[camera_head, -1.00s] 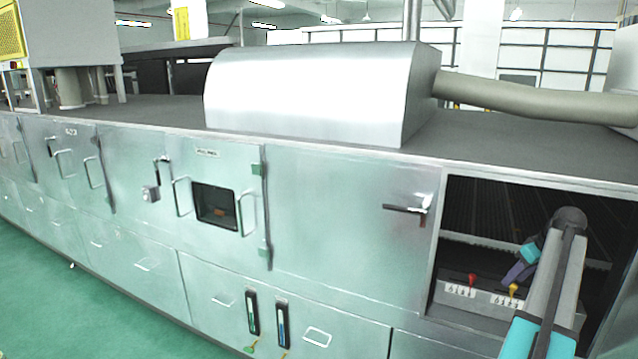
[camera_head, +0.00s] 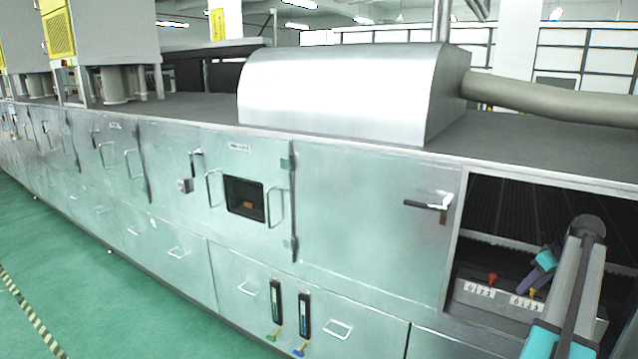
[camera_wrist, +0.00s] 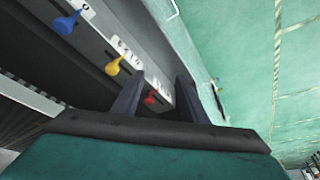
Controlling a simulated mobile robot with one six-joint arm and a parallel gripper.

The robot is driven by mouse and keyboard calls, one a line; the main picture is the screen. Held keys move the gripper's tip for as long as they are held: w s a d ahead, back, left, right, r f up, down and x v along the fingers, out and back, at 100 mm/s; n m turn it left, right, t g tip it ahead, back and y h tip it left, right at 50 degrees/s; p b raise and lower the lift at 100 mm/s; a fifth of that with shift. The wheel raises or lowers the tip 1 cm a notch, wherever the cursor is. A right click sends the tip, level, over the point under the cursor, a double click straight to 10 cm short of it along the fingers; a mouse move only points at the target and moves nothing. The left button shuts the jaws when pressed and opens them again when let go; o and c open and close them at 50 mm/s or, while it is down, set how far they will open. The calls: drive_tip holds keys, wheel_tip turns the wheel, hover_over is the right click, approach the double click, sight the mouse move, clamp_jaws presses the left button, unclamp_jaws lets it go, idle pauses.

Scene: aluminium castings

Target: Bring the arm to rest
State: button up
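My arm (camera_head: 580,280) reaches into the open bay at the right of the long metal machine. My gripper (camera_head: 534,277) is inside the bay, close to the panel (camera_head: 500,301) with a red knob (camera_head: 491,279) and a yellow knob (camera_head: 532,292). In the wrist view my gripper (camera_wrist: 157,88) has its two dark fingers apart, with nothing held between them. The red knob (camera_wrist: 152,97) shows in the gap between the fingers, the yellow knob (camera_wrist: 115,65) is left of them, and a blue knob (camera_wrist: 65,25) is farther up left. Contact with the panel cannot be told.
The bay's frame (camera_head: 455,240) borders the opening on the left, beside a closed door (camera_head: 370,220) with a handle. A silver hood (camera_head: 345,95) with a thick pipe (camera_head: 550,102) sits on top. Open green floor (camera_head: 110,310) lies front left.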

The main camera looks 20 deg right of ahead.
drive_tip(key=w+a+f+n+g+y, duration=0.1)
drive_tip(key=w+a+f+n+y, duration=0.2)
drive_tip(key=w+a+f, duration=1.3)
drive_tip(key=a+f+n+g+b, duration=0.1)
drive_tip(key=a+f, duration=0.5)
drive_tip(key=a, duration=0.3)
drive_tip(key=w+a+f+n+g+y, duration=0.1)
drive_tip(key=a+f+g, duration=0.1)
drive_tip(key=a+f, duration=0.65)
drive_tip(key=a+f+n+g+b, duration=0.1)
drive_tip(key=a+f, duration=0.3)
drive_tip(key=a, duration=0.7)
drive_tip(key=s+a+f+g, duration=0.2)
drive_tip(key=s+a+f, duration=0.5)
drive_tip(key=a, duration=0.3)
drive_tip(key=s+a+f+g, duration=0.2)
drive_tip(key=s+a+f, duration=0.5)
drive_tip(key=a, duration=0.4)
drive_tip(key=s+a+f+m+h, duration=0.1)
drive_tip(key=s+a+f+m, duration=0.1)
drive_tip(key=s, duration=0.7)
drive_tip(key=s+a+f+m+g+h+b, duration=0.1)
drive_tip(key=s+f, duration=0.3)
drive_tip(key=s, duration=0.5)
drive_tip(key=shift+s+a+m+h, duration=0.2)
drive_tip(key=shift+a+m+h, duration=0.55)
drive_tip(key=shift+m+h, duration=0.05)
